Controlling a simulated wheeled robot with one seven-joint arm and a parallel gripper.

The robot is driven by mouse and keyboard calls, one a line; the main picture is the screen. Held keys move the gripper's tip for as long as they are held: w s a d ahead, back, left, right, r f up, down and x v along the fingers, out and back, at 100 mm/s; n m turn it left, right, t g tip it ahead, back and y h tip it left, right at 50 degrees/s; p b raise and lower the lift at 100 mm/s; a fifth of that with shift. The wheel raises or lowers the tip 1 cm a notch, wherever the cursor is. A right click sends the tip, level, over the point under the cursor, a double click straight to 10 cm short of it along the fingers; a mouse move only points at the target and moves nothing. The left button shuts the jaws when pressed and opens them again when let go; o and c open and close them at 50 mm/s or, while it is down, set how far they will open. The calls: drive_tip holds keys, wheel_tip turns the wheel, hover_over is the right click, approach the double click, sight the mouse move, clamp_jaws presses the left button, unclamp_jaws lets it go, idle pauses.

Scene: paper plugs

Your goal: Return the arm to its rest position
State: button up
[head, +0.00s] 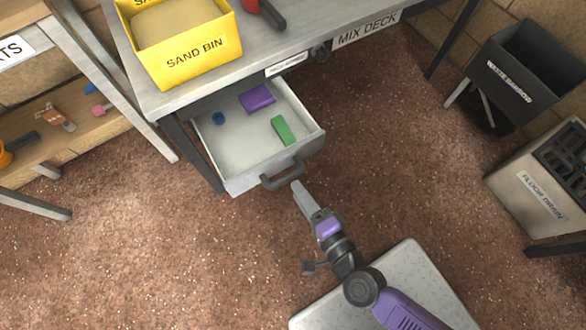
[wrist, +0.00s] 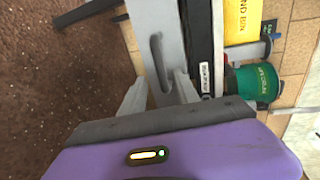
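My arm reaches up from the bottom right in the head view, bent at a dark joint. My gripper (head: 298,188) has its tips just beside the right end of the grey handle (head: 284,178) of a pulled-out drawer (head: 232,160). In the wrist view the two fingers of my gripper (wrist: 160,92) stand apart, and nothing is clearly held. The drawer handle (wrist: 158,60) shows beyond and between the fingertips there. I cannot tell whether a finger touches it.
The open drawer holds a purple block (head: 257,98), a green block (head: 284,130) and a small blue piece (head: 218,118). A yellow sand bin (head: 195,68) stands on the bench above. A black bin (head: 510,75) and a drain box (head: 535,195) stand right. Brown floor is clear around.

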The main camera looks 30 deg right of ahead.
drive_tip(key=shift+s+r, duration=0.2)
drive_tip(key=shift+s, duration=0.4)
